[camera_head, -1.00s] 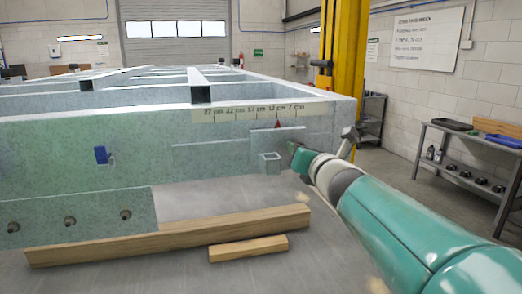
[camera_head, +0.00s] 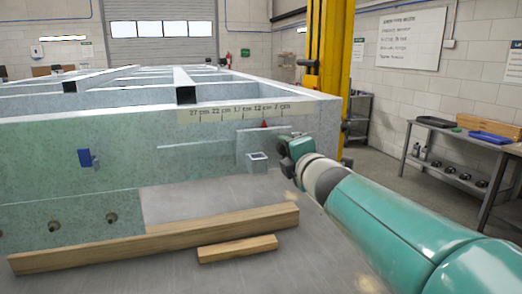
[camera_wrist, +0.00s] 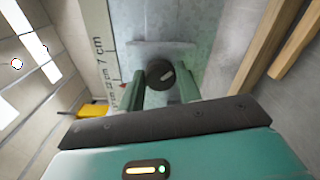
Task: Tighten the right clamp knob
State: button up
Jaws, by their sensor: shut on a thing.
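The clamp knob (camera_wrist: 160,73) is a dark round knob with a pale mark on its face, in the upper middle of the wrist view. The two green fingers of my gripper (camera_wrist: 160,86) stand on either side of it and are shut on it. In the head view my gripper (camera_head: 287,150) is at the right end of the pale green trailer frame (camera_head: 60,150). There the knob is hidden or too small to make out. A small red pointer (camera_head: 264,124) sits below the printed scale (camera_head: 238,113), left of my gripper. A short square tube (camera_head: 257,164) is just left of it.
A long wooden beam (camera_head: 150,240) and a short wood block (camera_head: 237,249) lie in front of the frame. A yellow post (camera_head: 332,70) and a shelf bench (camera_head: 455,165) stand at the right.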

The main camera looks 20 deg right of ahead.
jog(key=shift+f+m, duration=0.1)
jog(key=shift+m, duration=4.1)
jog(key=o, duration=1)
jog(key=s, duration=1.4)
jog(key=shift+m, duration=0.3)
